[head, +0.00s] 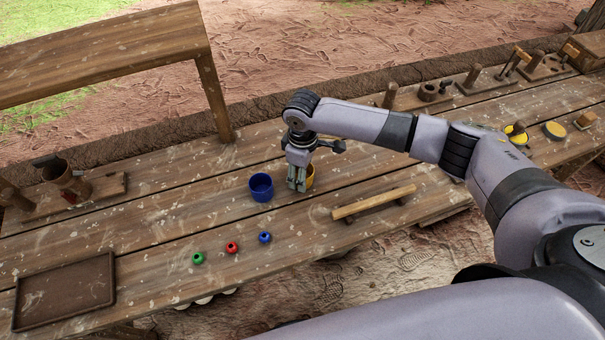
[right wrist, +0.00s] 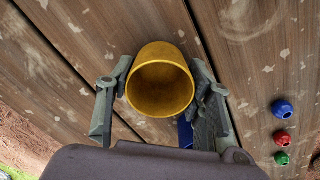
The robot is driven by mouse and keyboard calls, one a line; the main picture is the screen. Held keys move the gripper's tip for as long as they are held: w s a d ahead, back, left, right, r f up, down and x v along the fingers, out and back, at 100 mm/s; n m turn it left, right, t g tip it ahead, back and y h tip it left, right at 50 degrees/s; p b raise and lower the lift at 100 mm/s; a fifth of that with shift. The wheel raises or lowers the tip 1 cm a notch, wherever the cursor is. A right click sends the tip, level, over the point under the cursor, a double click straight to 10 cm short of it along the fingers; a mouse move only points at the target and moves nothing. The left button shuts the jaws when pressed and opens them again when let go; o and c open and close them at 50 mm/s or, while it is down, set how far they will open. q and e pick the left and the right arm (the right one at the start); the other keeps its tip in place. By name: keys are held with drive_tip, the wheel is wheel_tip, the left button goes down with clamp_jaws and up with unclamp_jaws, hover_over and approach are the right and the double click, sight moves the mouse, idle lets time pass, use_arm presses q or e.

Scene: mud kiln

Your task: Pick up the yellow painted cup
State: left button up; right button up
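The yellow painted cup (right wrist: 160,54) is between the two fingers of my right gripper (right wrist: 161,78) in the right wrist view, its round mouth facing the camera. A finger lies close along each side; I cannot tell whether both press on it. In the head view the right gripper (head: 298,186) points down over the table and hides part of the yellow cup (head: 310,176). A blue cup (head: 261,188) stands upright just left of the gripper, and a sliver of it shows in the right wrist view (right wrist: 185,132). My left gripper is not in view.
Green (head: 198,258), red (head: 232,247) and blue (head: 264,238) small round pots sit toward the front of the wooden table (head: 160,225). A raised wooden bar (head: 374,203) lies right of the cups. A brown tray (head: 64,292) is at front left.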

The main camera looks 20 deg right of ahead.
drive_tip(key=c, duration=0.6)
drive_tip(key=shift+r, duration=0.1)
